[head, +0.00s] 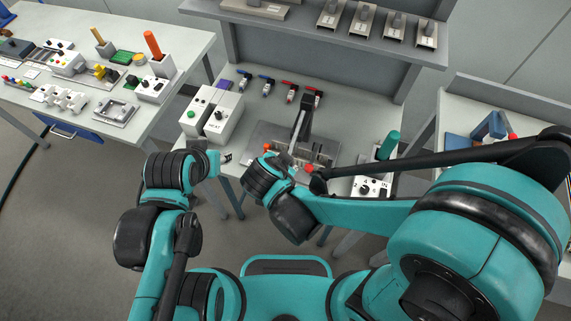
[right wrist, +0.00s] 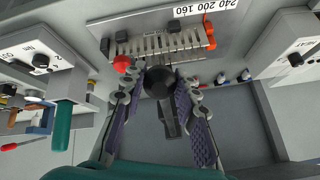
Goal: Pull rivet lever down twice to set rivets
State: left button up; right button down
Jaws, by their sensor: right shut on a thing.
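The riveting device stands on the middle bench, with a dark upright post (head: 306,118) and a grey base (head: 262,132). In the right wrist view its metal bed (right wrist: 165,43) has a row of slots. A black lever with a rounded end (right wrist: 158,83) lies between the purple-padded fingers of my right gripper (right wrist: 160,92), which is shut on it. In the head view my right wrist hides most of that grip. My left gripper (head: 214,162) is at the bench's front left edge, apart from the device; its fingers are too small to read.
White control boxes (head: 213,112) stand left of the device. A box with a green handle (head: 388,146) stands on its right; the handle is also close in the right wrist view (right wrist: 72,120). Several small tools (head: 292,92) lie behind. A red ball knob (right wrist: 122,64) is near the fingers.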

jog(key=shift+f, duration=0.2)
jog(key=c, duration=1.1)
grip_release()
jog(key=shift+c, duration=0.2)
jog(key=shift+r, duration=0.1)
jog(key=v, duration=1.2)
jog(key=w+d+f+n+y+b, duration=0.1)
jog(key=d+f+n+b, duration=0.3)
jog(key=d, duration=0.6)
jog(key=w+d+f+n+y+b, duration=0.1)
jog(key=d+f+n+b, duration=0.2)
jog(key=d, duration=0.7)
jog(key=shift+w+d+f+n+b, duration=0.35)
jog(key=shift+n+b, duration=0.15)
jog(key=shift+b, duration=0.5)
